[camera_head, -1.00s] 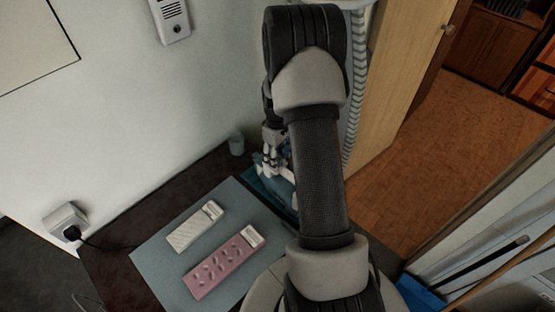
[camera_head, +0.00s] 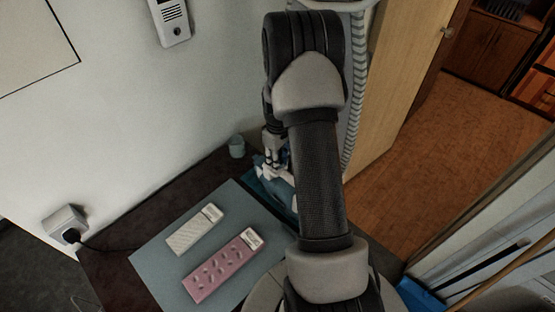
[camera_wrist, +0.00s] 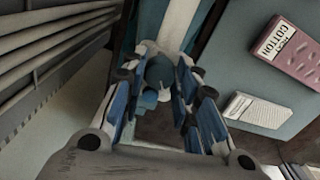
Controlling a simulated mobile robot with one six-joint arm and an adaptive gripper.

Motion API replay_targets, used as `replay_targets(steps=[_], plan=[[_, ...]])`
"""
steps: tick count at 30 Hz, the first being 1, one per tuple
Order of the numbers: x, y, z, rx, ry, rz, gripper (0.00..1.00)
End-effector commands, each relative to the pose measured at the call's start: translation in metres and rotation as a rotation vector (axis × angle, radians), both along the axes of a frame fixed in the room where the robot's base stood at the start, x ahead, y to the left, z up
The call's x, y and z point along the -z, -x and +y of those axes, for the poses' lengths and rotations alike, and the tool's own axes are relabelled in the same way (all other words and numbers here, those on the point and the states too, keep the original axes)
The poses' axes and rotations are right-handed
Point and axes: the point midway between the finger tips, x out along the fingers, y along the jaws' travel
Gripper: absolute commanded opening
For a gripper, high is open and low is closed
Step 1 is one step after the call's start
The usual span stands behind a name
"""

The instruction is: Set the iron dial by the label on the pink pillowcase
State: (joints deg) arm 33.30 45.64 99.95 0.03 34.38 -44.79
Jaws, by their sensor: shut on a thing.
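The pink pillowcase (camera_head: 222,273) lies folded on the board, with a white label (camera_head: 251,238) at its upper right corner. In the wrist view the label (camera_wrist: 281,43) reads "COTTON"; its smaller print is unclear. The blue and white iron (camera_head: 276,184) stands at the board's far right end, partly behind my arm. My gripper (camera_wrist: 160,92) is over the iron, with its two fingers on either side of the round blue-grey dial (camera_wrist: 160,72), closed on it. The dial's markings and pointer cannot be made out.
A white folded cloth (camera_head: 193,234) with its own tag lies beside the pillowcase on the grey-blue board (camera_head: 160,262). A small cup (camera_head: 237,147) stands near the wall. A wall socket (camera_head: 66,224) with a black cord is at left.

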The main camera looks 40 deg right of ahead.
Motion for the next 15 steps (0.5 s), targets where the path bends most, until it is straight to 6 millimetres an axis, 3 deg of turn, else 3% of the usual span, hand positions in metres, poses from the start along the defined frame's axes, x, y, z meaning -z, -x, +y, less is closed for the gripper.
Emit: replay_targets(steps=[7,15], plan=[[-0.0004,0.0001,0.0001,0.040,0.000,0.000,0.04],[-0.0004,0.0003,0.0003,0.319,0.000,0.001,0.04]])
